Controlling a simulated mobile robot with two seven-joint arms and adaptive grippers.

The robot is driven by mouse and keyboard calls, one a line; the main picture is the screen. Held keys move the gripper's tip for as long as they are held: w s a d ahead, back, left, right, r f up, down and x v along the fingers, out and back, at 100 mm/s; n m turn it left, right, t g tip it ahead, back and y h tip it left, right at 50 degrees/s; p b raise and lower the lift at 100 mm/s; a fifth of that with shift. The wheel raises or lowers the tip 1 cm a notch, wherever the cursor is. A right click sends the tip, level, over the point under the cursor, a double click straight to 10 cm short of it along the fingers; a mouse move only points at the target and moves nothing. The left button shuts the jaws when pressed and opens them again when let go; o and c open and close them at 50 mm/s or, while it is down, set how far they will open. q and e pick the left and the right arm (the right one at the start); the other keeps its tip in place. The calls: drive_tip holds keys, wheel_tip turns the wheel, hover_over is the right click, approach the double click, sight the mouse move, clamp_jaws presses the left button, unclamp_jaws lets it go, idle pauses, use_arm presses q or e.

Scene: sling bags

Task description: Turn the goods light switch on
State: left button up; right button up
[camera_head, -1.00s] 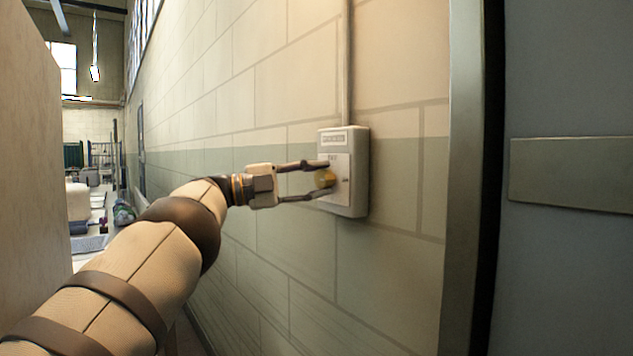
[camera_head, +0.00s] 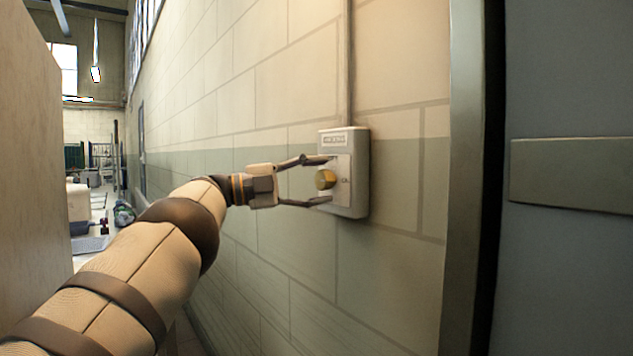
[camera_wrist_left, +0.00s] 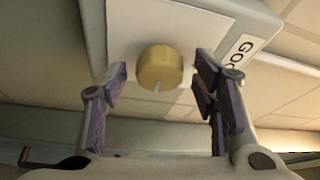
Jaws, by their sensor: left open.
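The goods light switch is a pale box (camera_head: 358,188) on the block wall, with a round yellow knob (camera_head: 326,179) on its front and a label above. My left gripper (camera_head: 328,179) is open, with one finger above the knob and one below it in the head view. In the left wrist view the knob (camera_wrist_left: 160,68) lies ahead between the two purple-padded fingers (camera_wrist_left: 161,92), with gaps on both sides. A pale mark shows on the knob's edge. Part of the label "Goo" shows on the box (camera_wrist_left: 205,30). My right gripper is not in view.
A conduit (camera_head: 347,65) runs up the wall from the box. A metal door frame (camera_head: 462,180) and grey door (camera_head: 570,250) stand at right. A tall wooden panel (camera_head: 30,180) is close at left. A cluttered aisle lies beyond it.

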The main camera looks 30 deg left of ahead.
use_arm(q)
drive_tip(key=v, duration=1.2)
